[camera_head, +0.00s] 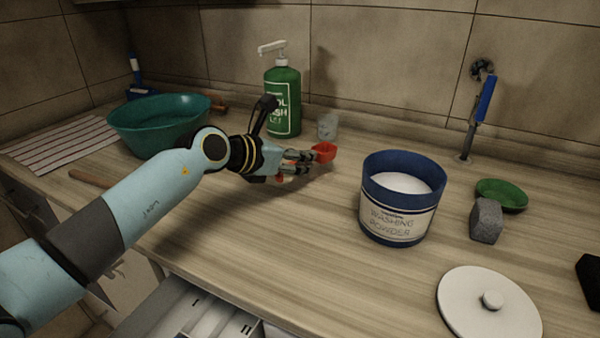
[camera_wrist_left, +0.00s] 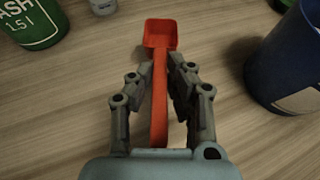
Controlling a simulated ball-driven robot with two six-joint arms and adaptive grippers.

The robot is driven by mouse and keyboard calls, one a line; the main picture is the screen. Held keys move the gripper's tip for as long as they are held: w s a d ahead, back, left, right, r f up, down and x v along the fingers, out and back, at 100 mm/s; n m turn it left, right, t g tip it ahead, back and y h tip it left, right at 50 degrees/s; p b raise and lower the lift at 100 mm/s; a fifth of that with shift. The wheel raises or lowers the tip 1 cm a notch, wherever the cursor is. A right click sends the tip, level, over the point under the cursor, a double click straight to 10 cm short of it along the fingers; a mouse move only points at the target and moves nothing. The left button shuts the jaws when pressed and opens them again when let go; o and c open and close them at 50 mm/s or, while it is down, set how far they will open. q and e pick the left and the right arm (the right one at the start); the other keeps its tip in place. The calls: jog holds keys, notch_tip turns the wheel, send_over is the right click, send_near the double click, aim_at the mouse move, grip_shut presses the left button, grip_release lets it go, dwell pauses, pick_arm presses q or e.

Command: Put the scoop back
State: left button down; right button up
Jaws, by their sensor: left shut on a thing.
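My left gripper (camera_head: 298,160) is shut on the handle of a red scoop (camera_head: 324,152). In the left wrist view the scoop (camera_wrist_left: 160,38) lies between the two fingers of the gripper (camera_wrist_left: 160,88), its square bowl pointing away from the palm. The gripper and scoop are over the counter, left of the washing powder tub (camera_head: 398,215). The tub is open, with a blue rim and white powder inside. Its dark blue side shows at the right in the left wrist view. My right gripper is not in view.
A green wash bottle (camera_head: 283,100) and a small clear glass (camera_head: 328,126) stand behind the gripper. A teal basin (camera_head: 160,124) is at left. A white lid (camera_head: 488,308), grey stone (camera_head: 486,220) and green dish (camera_head: 502,195) lie at right. An open drawer (camera_head: 190,315) is below.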

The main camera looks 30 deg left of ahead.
aim_at(299, 185)
pick_arm(q)
notch_tip(299, 185, down, 3)
jog(key=shift+r, duration=0.1)
jog(key=shift+f, duration=0.25)
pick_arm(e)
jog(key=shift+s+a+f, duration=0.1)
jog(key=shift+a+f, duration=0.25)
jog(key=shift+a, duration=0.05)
pick_arm(q)
jog(key=shift+f+b, duration=0.15)
jog(key=shift+b, duration=0.2)
jog(key=c, duration=1.3)
grip_release()
jog(key=shift+o, duration=0.2)
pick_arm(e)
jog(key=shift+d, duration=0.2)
